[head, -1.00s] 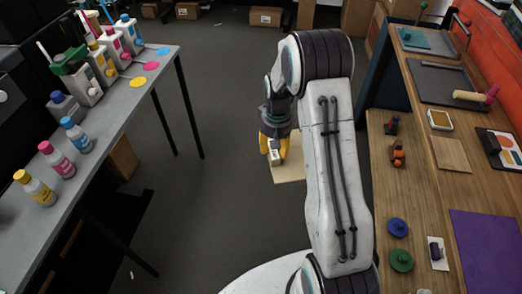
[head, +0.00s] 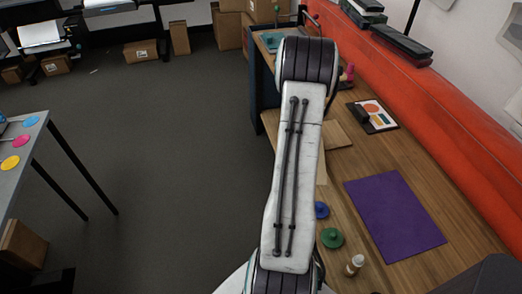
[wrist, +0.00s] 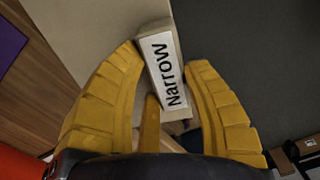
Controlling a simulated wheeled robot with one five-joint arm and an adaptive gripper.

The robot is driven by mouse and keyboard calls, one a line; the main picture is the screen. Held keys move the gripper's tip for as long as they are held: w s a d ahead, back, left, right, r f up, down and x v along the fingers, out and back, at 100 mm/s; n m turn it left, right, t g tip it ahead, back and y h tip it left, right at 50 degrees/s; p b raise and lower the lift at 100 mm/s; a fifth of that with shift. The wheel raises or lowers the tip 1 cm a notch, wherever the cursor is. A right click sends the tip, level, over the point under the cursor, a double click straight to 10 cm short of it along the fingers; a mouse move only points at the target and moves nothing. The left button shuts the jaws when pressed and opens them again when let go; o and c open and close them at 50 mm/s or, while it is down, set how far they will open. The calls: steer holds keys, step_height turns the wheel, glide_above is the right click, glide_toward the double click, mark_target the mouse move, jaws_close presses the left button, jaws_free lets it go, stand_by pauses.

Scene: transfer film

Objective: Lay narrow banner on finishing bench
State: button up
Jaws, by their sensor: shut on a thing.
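My gripper (wrist: 165,105) has yellow fingers, shut on the narrow banner's pale block. The block carries a white label (wrist: 167,75) reading "Narrow". The cream banner panel (wrist: 85,30) extends from the block toward the upper left in the wrist view. In the head view my arm hides the gripper, and only a pale strip beside the arm may be the banner. The wooden finishing bench (head: 350,160) runs along the right in the head view; its wood also shows at the left of the wrist view (wrist: 40,95). I cannot tell whether the banner touches it.
A purple sheet (head: 395,215) lies on the bench, with a green disc (head: 332,238), a blue disc (head: 321,210), a small bottle (head: 355,265) and a sample card (head: 372,116) around it. An orange backing (head: 430,115) borders it. Open floor (head: 170,150) lies left.

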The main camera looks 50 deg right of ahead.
steer(key=s+d, duration=0.2)
steer(key=s, duration=0.2)
steer(key=s+d+r+m, duration=0.1)
steer(key=s+d, duration=0.1)
steer(key=s, duration=0.2)
steer(key=s+d+r+m+p, duration=0.1)
steer(key=s+d, duration=0.1)
steer(key=s, duration=0.2)
steer(key=shift+s+r, duration=0.25)
steer(key=shift+s, duration=0.15)
steer(key=s+r+n, duration=0.2)
steer(key=s+n, duration=0.3)
steer(key=s, duration=0.7)
steer(key=shift+s+n+p, duration=0.2)
steer(key=shift+n+p, duration=0.1)
steer(key=shift+p, duration=0.15)
steer(key=shift+f, duration=0.1)
steer(key=shift+f+b, duration=2.35)
steer(key=shift+f, duration=0.85)
steer(key=shift+f+b, duration=0.35)
steer(key=shift+f, duration=0.05)
steer(key=o, duration=1.2)
